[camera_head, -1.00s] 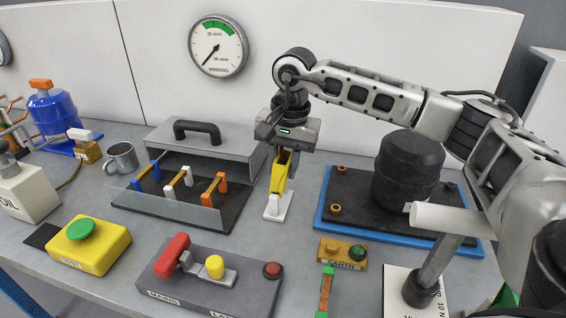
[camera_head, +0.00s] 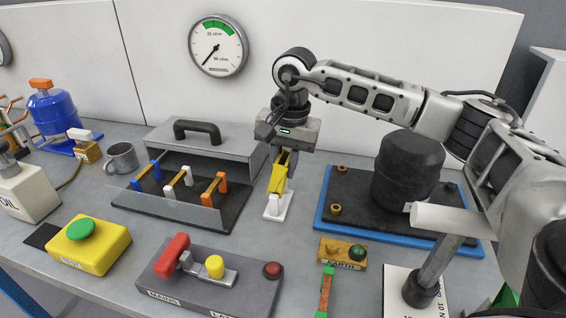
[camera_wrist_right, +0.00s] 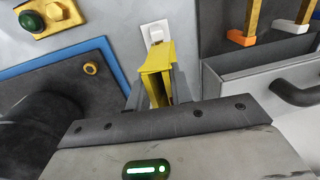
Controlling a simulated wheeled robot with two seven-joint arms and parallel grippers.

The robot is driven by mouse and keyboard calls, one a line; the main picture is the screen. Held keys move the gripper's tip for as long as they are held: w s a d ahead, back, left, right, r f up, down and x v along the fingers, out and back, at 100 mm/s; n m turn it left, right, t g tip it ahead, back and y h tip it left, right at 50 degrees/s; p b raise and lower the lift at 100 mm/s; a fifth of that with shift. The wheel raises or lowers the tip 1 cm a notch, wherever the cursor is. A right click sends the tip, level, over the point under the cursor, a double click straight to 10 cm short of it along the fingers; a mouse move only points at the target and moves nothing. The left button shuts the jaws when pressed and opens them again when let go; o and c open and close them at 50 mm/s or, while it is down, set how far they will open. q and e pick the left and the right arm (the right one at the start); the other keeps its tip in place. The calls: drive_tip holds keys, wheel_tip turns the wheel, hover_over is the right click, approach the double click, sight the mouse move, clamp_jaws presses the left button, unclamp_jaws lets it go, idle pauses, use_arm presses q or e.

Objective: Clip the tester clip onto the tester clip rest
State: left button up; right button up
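The yellow tester clip (camera_head: 277,178) is upright, mouth down, at the white tester clip rest (camera_head: 275,208) on the bench. The clip's lower end overlaps the rest's upright post in the head view. I cannot tell whether its jaws grip the post. My right gripper (camera_head: 283,160) points down above the rest. Its grey fingers flank the clip closely in the wrist view (camera_wrist_right: 160,95) and look shut on it. The clip (camera_wrist_right: 155,60) hides part of the rest (camera_wrist_right: 155,31) there. My left gripper is not in view.
A black compressor (camera_head: 408,170) on a blue-edged pallet (camera_head: 330,225) stands right of the rest. A switch box with a clear front guard (camera_head: 160,210) stands left. A grey mains panel (camera_head: 190,285) and an earth block (camera_head: 330,252) are in front.

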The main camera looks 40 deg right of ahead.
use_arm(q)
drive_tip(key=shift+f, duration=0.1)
use_arm(e)
drive_tip(key=o, duration=0.6)
drive_tip(key=shift+a+f, duration=0.1)
drive_tip(key=shift+f, duration=0.1)
drive_tip(key=shift+o, duration=0.2)
